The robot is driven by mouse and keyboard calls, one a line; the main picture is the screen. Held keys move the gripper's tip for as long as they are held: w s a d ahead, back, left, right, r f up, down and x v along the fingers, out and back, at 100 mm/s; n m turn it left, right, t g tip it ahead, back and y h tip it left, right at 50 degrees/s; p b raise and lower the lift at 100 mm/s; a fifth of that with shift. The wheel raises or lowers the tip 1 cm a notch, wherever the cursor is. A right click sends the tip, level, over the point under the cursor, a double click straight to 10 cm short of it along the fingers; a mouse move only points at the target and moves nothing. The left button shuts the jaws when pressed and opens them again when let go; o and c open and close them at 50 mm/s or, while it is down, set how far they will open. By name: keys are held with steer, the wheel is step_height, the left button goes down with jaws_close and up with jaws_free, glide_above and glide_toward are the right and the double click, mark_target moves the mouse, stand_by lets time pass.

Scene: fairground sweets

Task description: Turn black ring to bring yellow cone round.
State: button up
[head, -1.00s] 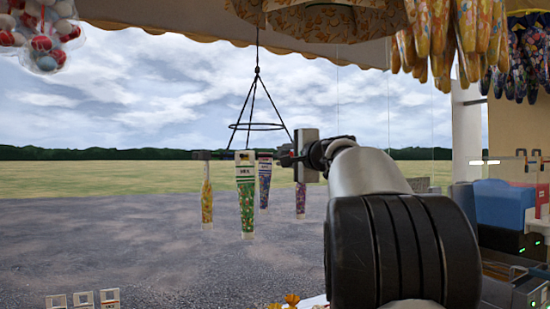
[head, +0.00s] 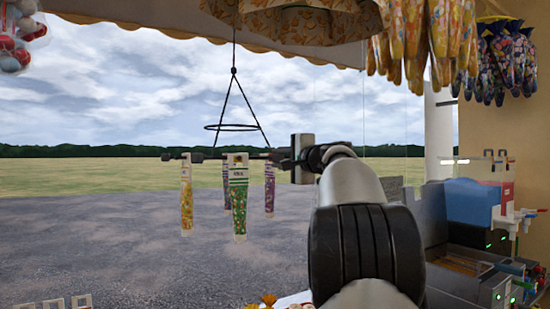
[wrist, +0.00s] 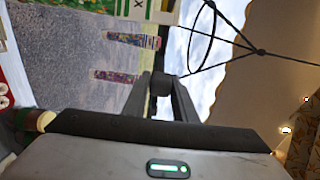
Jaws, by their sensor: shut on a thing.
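A black ring (head: 209,127) hangs on black cords, with a dark bar-like rim seen edge-on below it. From this rim hang the yellow cone (head: 186,205) at the left, a green-patterned cone (head: 238,207) at the front, a purple cone (head: 269,192) at the right and a darker one (head: 227,195) mostly hidden behind the green. My gripper (head: 275,155) reaches the rim from the right. In the wrist view, its fingers are shut on a small black block (wrist: 161,86), apparently part of the ring. The upper hoop also shows there (wrist: 194,50).
Bundles of filled cones (head: 425,45) hang at the upper right. A counter with a blue box (head: 472,202) stands at the right. Small white frames (head: 55,303) sit at the lower left. Open ground lies beyond the ring.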

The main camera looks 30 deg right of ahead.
steer(key=w+d+p, duration=0.2)
steer(key=d+p, duration=0.2)
steer(key=d, duration=0.1)
steer(key=shift+w+d, duration=0.15)
steer(key=shift+d, duration=0.2)
